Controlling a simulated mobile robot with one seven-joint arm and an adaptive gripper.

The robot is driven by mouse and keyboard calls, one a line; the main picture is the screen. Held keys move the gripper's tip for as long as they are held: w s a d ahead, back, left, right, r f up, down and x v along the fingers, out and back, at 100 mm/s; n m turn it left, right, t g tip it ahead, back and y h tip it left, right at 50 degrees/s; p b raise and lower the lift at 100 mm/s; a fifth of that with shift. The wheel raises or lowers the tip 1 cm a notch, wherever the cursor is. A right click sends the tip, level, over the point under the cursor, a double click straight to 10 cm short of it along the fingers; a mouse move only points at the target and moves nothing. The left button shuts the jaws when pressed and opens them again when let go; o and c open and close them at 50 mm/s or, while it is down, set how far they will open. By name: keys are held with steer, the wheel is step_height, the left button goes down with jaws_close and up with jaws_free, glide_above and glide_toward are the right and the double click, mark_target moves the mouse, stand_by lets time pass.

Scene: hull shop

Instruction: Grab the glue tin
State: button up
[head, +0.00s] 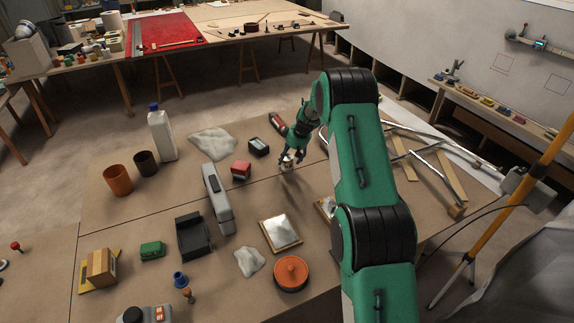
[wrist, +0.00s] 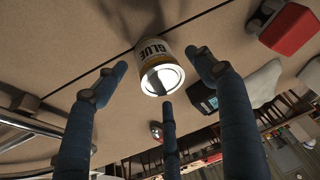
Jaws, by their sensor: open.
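The glue tin (wrist: 153,52) is a small can with a pale and yellow label reading GLUE and a shiny metal lid. In the wrist view it sits on the brown tabletop, between and just beyond the spread fingers of my gripper (wrist: 158,75). Two fingers are on either side and a third is in the middle below; a gap shows between them and the tin. In the head view my gripper (head: 291,153) is low over the table, and the tin (head: 287,162) shows small beneath it, partly hidden by the fingers.
A black box (head: 259,147) and a red block (head: 241,169) stand left of the gripper. A white cloth (head: 213,143) and a white bottle (head: 161,133) are farther left. Metal tubes (head: 425,165) lie to the right. A framed plate (head: 280,233) lies nearer me.

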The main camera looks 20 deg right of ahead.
mark_target(288, 157)
steer(key=shift+b+x, duration=0.3)
steer(key=shift+x, duration=1.45)
steer(key=shift+s, duration=0.1)
steer(key=c, duration=1.3)
steer(key=shift+r, duration=0.1)
steer(key=shift+r, duration=0.55)
step_height(288, 157, up, 2)
steer(key=shift+r+p, duration=0.1)
steer(key=shift+p, duration=0.4)
steer(key=s+a, duration=0.1)
steer(key=s, duration=0.4)
steer(key=s+a+r, duration=0.1)
steer(key=s, duration=0.4)
steer(key=s+a+p, duration=0.1)
steer(key=s+a, duration=0.1)
steer(key=s, duration=0.3)
steer(key=shift+s+r, duration=0.2)
steer(key=shift+r, duration=0.05)
